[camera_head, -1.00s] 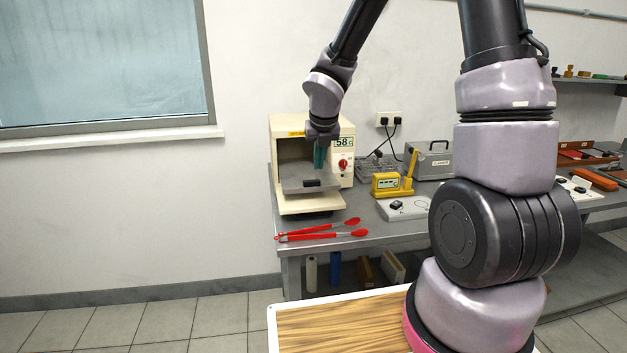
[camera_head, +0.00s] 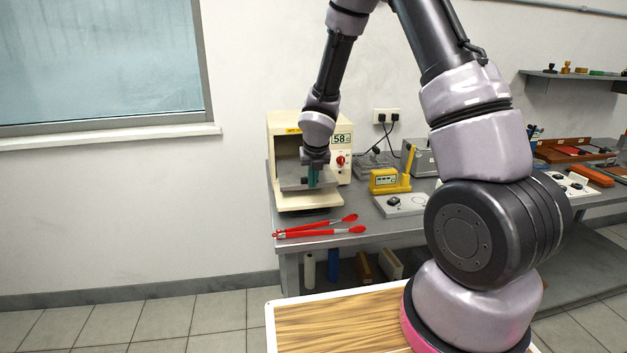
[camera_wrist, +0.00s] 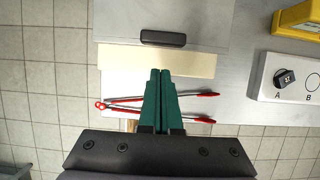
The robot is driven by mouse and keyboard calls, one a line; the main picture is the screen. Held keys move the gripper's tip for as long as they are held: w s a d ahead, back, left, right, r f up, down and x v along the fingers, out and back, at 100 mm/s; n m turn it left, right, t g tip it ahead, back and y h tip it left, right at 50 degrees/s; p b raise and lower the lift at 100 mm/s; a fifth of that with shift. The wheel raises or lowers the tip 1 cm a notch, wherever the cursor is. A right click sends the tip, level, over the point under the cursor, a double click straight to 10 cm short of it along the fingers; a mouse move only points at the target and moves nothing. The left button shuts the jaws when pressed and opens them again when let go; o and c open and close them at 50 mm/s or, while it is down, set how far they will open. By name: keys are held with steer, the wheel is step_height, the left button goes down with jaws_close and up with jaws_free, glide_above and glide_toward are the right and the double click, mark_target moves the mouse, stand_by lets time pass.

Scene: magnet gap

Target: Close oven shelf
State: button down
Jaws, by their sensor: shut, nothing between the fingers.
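The small cream oven (camera_head: 341,170) stands at the left end of the bench with its front open. Its grey shelf (camera_head: 290,178) is slid out over the lowered cream door (camera_head: 305,202). In the wrist view the flat grey shelf (camera_wrist: 120,22) is at the top, with a black handle (camera_wrist: 163,38) on its front edge and the door (camera_wrist: 200,63) below. My gripper (camera_head: 312,186) is at the shelf's front. Its green fingers (camera_wrist: 160,72) are shut and empty, tips in line with the handle and apart from it in the picture.
Red tongs (camera_head: 320,229) lie on the bench in front of the oven. A yellow device (camera_head: 385,181) and a white plate with a black knob (camera_head: 400,204) stand to the right. My arm hides part of the bench's right side.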

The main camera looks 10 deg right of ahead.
steer(key=shift+w+a, duration=0.1)
steer(key=shift+w, duration=1.05)
